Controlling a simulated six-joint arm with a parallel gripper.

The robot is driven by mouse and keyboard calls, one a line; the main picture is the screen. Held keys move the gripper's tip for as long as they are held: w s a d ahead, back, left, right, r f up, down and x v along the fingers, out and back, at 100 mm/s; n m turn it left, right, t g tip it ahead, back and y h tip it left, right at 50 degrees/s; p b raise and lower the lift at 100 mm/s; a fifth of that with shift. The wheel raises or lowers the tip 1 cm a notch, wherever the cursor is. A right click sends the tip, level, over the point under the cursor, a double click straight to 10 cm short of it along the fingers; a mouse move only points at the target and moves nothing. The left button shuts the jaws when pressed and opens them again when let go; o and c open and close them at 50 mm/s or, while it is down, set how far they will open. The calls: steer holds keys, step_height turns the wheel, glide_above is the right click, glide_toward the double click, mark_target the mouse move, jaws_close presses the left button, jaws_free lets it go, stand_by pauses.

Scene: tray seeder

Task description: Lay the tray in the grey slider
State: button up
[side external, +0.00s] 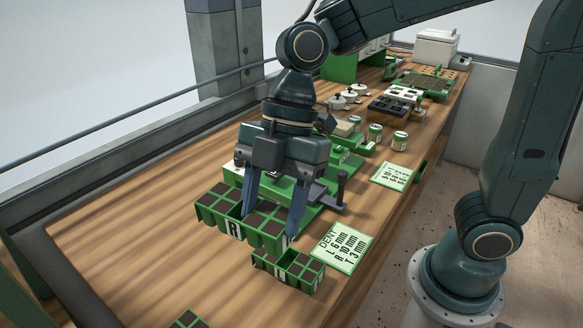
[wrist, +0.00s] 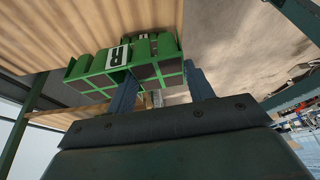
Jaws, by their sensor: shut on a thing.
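A green tray (side external: 265,236) with dark soil-filled cells and a white R label is below my gripper in the side view. My gripper (side external: 271,226) points down with its blue-grey fingers closed on this tray, one finger near its middle and one at its right end. The R tray also shows at the fingertips in the wrist view (wrist: 97,77). I cannot tell whether it is lifted off the table. A grey part with an upright dark handle (side external: 340,188), perhaps the slider, shows at the green seeder's right. My gripper hides much of the seeder.
A smaller green tray (side external: 290,272) stands close in front of the R tray. A DENT card (side external: 343,246) lies to the right, another card (side external: 394,177) farther back. Jars (side external: 399,141) and white-topped parts stand behind. The wooden table (side external: 130,245) is clear at left.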

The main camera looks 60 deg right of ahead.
steer(key=w+d+f, duration=0.2)
steer(key=w+d, duration=0.2)
steer(key=d, duration=0.6)
steer(key=w+d+f, duration=0.3)
steer(key=w+d, duration=0.1)
steer(key=d, duration=0.6)
steer(key=w+d+f+m, duration=0.1)
steer(key=w+d+f, duration=0.2)
steer(key=d, duration=0.8)
steer(key=shift+w, duration=0.95)
steer(key=shift+f, duration=0.1)
steer(key=shift+f, duration=4.5)
